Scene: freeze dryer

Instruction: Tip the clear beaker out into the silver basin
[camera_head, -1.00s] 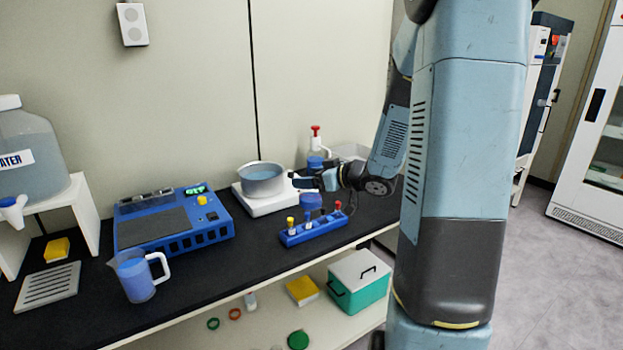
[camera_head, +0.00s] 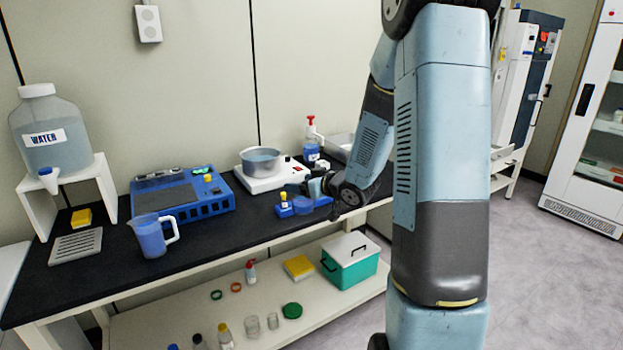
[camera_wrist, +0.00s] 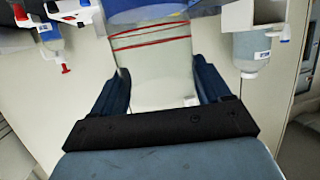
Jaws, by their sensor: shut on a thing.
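My gripper (camera_head: 314,188) is shut on the clear beaker (camera_wrist: 160,62). In the wrist view, which looks upside down, the beaker sits between the two dark fingers, with red lines around it and blue contents at the picture's top. In the head view the beaker's blue contents (camera_head: 303,203) show just below the gripper, in front of the blue tube rack; its clear walls are hard to make out. The beaker looks roughly upright. A round silver basin (camera_head: 262,168) with blue liquid stands on a white hot plate (camera_head: 268,182), left of and behind my gripper.
The blue tube rack (camera_head: 284,209) lies behind the beaker. A spray bottle (camera_head: 311,150) and a grey sink-like box (camera_head: 338,150) stand at the back right. A blue device (camera_head: 180,196), a pitcher of blue liquid (camera_head: 150,238) and a water tank (camera_head: 60,140) are further left.

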